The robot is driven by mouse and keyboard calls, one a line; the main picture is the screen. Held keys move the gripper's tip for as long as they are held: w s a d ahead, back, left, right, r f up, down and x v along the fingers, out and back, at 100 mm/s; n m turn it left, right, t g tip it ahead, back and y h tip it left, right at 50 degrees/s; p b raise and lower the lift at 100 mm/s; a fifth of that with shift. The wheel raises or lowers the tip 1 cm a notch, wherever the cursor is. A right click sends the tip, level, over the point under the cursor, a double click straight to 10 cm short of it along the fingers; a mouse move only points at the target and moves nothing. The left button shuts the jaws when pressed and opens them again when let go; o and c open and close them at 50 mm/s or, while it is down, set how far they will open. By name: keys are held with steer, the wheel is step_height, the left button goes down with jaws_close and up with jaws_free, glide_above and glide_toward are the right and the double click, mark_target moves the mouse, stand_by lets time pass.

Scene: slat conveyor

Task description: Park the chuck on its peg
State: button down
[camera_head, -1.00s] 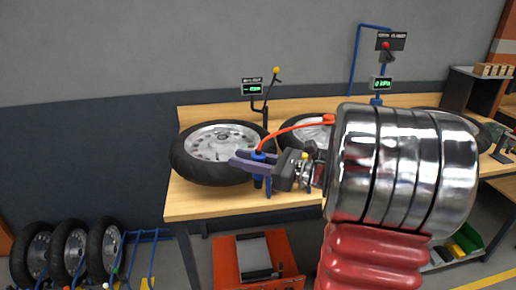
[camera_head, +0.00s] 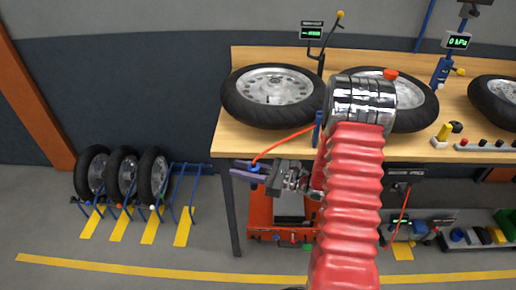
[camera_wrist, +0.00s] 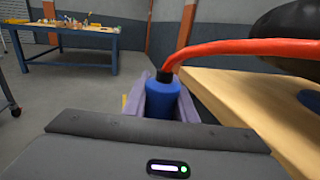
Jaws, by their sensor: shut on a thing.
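My gripper (camera_head: 246,171) has purple fingers and is shut on the blue chuck (camera_head: 257,168), out in front of the bench's left front corner and below its top. In the wrist view the chuck (camera_wrist: 162,99) stands upright between the fingers (camera_wrist: 165,95), its dark neck joined to a red hose (camera_wrist: 240,48). The hose rises to the right towards the bench. A slim blue upright piece (camera_head: 318,130) stands at the bench's front edge, right of my gripper; I cannot tell if it is the peg. My red arm hides part of the bench.
The wooden bench (camera_head: 237,145) holds several motorcycle wheels, the left one (camera_head: 272,97) nearest my gripper. A red-orange cart (camera_head: 260,215) stands beneath it. A blue rack with wheels (camera_head: 122,175) is at left. The floor between rack and bench is clear.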

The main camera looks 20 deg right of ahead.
steer(key=s+a+f+n+g+y, duration=0.1)
steer(key=a+f, duration=0.4)
steer(key=shift+a+f, duration=0.3)
steer(key=shift+f, duration=0.1)
